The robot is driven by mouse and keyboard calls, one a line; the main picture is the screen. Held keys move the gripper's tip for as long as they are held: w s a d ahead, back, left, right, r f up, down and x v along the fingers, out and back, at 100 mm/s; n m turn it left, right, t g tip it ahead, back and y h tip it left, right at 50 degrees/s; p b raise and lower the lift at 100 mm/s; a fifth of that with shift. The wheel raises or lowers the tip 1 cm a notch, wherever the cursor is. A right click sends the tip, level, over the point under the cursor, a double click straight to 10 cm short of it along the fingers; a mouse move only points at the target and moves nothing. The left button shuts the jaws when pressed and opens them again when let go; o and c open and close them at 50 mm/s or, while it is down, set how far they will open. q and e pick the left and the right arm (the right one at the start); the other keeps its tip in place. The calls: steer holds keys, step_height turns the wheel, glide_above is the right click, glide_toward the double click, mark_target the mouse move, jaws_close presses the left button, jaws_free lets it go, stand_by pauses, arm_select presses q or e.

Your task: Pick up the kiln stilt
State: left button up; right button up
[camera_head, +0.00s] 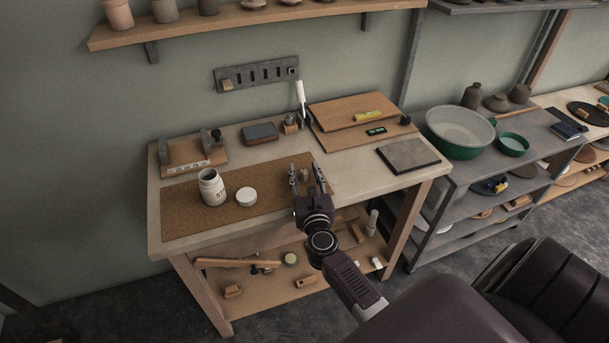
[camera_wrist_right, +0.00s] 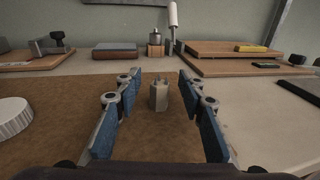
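A small grey upright piece, which looks like the kiln stilt (camera_wrist_right: 159,95), stands on the brown mat (camera_wrist_right: 70,125) in the right wrist view. It has a narrow tip on a wider body. In the head view the stilt (camera_head: 304,174) is small and sits between the fingers. My right gripper (camera_head: 306,178) is open over the right end of the mat. In the wrist view its blue-padded fingers (camera_wrist_right: 159,86) stand on either side of the stilt, with a gap on both sides. My left gripper is not in view.
An open white jar (camera_head: 213,188) with partly readable lettering and a white lid (camera_head: 246,197) stand on the mat, left of my gripper. Wooden boards (camera_head: 350,110), a grey block (camera_head: 260,133) and a holder with a white tool (camera_head: 300,98) are behind. A dark slab (camera_head: 408,155) lies right.

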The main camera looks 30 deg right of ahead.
jaws_close()
